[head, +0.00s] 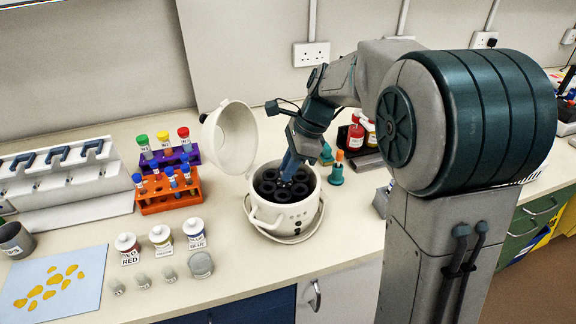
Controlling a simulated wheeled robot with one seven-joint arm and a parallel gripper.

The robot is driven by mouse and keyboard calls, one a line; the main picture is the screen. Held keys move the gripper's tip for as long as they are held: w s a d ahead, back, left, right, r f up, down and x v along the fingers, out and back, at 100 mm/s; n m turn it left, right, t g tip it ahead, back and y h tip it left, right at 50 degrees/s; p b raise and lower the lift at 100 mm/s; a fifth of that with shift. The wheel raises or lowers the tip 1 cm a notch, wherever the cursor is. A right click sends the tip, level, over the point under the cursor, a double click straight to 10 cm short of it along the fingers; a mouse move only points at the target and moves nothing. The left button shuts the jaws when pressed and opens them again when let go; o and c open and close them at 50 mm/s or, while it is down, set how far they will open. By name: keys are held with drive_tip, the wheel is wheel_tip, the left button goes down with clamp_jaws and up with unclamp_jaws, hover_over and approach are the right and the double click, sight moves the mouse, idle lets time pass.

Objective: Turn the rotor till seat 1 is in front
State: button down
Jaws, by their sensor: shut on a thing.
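The centrifuge (280,219) is a round white pot on the bench with its lid (228,138) tipped open at the back left. Inside is a dark rotor (270,191) with several round seats. My gripper (290,177) reaches down into the pot from the upper right and is shut on a part of the rotor near its middle. The fingertips are small and partly hidden by the gripper's own body. The seat numbers are too small to read, so I cannot tell which seat is in front.
An orange rack (172,200) and a purple rack (186,152) of capped tubes stand left of the centrifuge. Labelled jars (161,237) and small vials stand at the front left. A blue mat (50,288) with yellow pieces lies farther left. Bottles (356,133) stand behind my gripper.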

drive_tip(key=n+p, duration=0.1)
drive_tip(key=n, duration=0.1)
drive_tip(key=n+g+p, duration=0.1)
drive_tip(key=shift+w+r+n+p, duration=0.15)
drive_tip(key=shift+w+n+p, duration=0.05)
drive_tip(key=shift+n+p, duration=0.2)
drive_tip(key=n+g+p, duration=0.1)
drive_tip(key=n, duration=0.1)
drive_tip(key=n+g+h+p, duration=0.1)
drive_tip(key=n, duration=0.1)
drive_tip(key=shift+w+a+n, duration=0.1)
drive_tip(key=shift+a+n, duration=0.05)
drive_tip(key=shift+n, duration=0.15)
drive_tip(key=n+h+p, duration=0.1)
drive_tip(key=n, duration=0.1)
drive_tip(key=n+h+p, duration=0.1)
drive_tip(key=n, duration=0.1)
drive_tip(key=shift+w+a+g, duration=0.1)
drive_tip(key=shift+a+g, duration=0.05)
drive_tip(key=shift+g, duration=0.25)
drive_tip(key=n, duration=0.2)
drive_tip(key=n+h+p, duration=0.1)
drive_tip(key=n, duration=0.1)
drive_tip(key=shift+a+n+h, duration=0.2)
drive_tip(key=shift+n+h, duration=0.1)
drive_tip(key=c, duration=1.3)
unclamp_jaws()
